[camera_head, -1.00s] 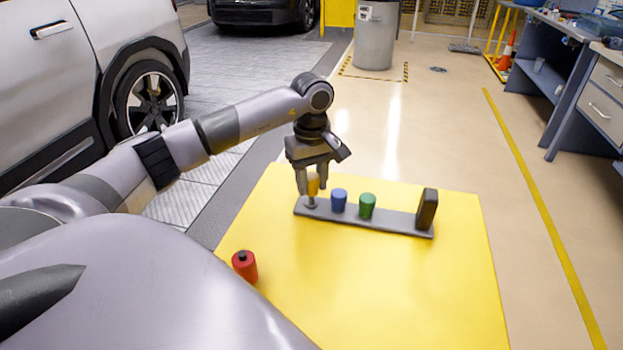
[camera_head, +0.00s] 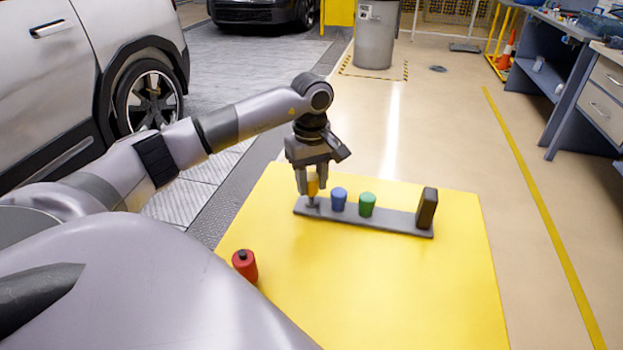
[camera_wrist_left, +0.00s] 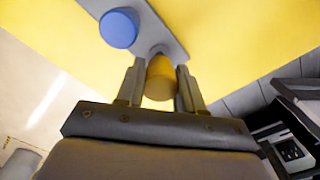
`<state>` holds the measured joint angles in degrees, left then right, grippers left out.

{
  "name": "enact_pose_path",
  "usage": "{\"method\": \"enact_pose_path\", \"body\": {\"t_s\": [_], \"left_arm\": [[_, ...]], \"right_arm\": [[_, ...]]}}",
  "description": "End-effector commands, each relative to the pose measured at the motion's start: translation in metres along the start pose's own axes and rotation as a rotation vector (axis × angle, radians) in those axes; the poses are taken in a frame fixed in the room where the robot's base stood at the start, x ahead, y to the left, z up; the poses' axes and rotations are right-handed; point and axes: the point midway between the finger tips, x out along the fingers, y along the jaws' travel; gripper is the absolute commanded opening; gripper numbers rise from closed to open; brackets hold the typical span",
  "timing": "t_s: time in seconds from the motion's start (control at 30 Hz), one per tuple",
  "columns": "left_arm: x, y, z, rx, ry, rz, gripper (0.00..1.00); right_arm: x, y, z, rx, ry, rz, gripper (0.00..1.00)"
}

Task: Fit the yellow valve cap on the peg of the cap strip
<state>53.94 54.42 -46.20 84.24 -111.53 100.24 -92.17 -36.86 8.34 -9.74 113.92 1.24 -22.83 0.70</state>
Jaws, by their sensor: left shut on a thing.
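The yellow valve cap (camera_head: 313,184) is between the fingers of my left gripper (camera_head: 313,188), at the left end of the grey cap strip (camera_head: 390,223). The cap sits right over the peg (camera_head: 312,202), whose lower part shows beneath it; I cannot tell how far down it is. In the left wrist view, the yellow cap (camera_wrist_left: 160,78) is held between both fingers of the left gripper (camera_wrist_left: 160,85). A blue cap (camera_head: 339,199) and a green cap (camera_head: 367,204) stand on the strip to the right. My right gripper is not in view.
A dark upright block (camera_head: 427,208) stands at the strip's right end. A red bottle-like cylinder (camera_head: 245,265) stands at the left edge of the yellow table (camera_head: 400,290). The table's front and right parts are clear.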

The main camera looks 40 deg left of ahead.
Motion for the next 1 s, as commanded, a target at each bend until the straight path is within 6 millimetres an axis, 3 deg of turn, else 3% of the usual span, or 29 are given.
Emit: {"method": "enact_pose_path", "body": {"t_s": [1.0], "left_arm": [[0.027,0.000,0.000,-0.001,0.000,-0.001,0.17]], "right_arm": [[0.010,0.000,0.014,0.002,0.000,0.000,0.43]]}}
